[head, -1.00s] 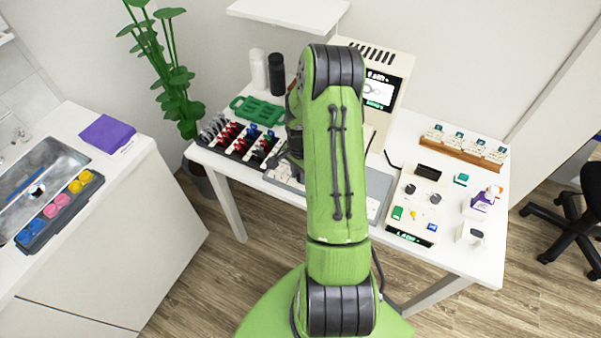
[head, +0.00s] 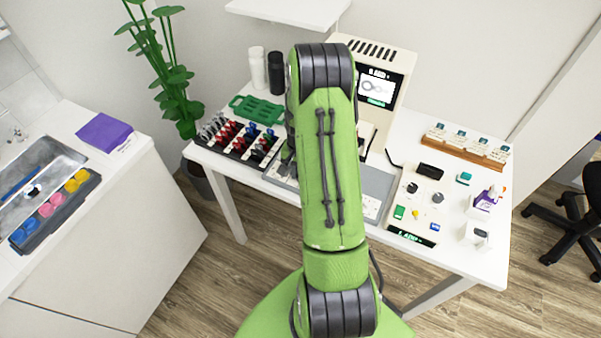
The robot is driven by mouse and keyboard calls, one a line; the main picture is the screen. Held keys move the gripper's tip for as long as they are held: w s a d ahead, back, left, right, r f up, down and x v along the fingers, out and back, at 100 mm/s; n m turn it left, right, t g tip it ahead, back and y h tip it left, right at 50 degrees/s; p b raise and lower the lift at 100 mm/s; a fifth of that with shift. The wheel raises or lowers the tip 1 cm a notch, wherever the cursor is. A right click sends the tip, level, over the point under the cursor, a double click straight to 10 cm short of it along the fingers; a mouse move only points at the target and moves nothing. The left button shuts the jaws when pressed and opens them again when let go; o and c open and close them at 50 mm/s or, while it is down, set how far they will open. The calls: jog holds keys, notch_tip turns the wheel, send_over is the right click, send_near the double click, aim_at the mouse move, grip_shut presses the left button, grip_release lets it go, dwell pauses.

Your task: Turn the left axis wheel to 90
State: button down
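No part that I can surely name as the left axis wheel shows in the head view. A white control panel (head: 399,223) on the right of the desk carries two dark round knobs, one at the left (head: 412,187) and one at the right (head: 437,198). It has a small lit display (head: 411,237) at its front edge, too small to read surely. A cream machine with a lit screen (head: 378,88) stands behind my green arm. My gripper (head: 285,163) is mostly hidden by the arm; only a dark part shows at its left, above the grey tray (head: 377,184). Its fingers cannot be made out.
A rack of red, blue and dark pieces (head: 238,141) and a green tray (head: 257,110) stand left. Two bottles (head: 276,73) are behind. A wooden holder with cards (head: 466,149) is back right. A purple-and-white box (head: 484,203) stands near the right edge.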

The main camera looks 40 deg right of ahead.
dwell(0.3)
jog(key=c, duration=0.9)
grip_release()
notch_tip(320, 180, up, 16)
jog(key=shift+f+p, duration=0.1)
jog(key=shift+p, duration=1.15)
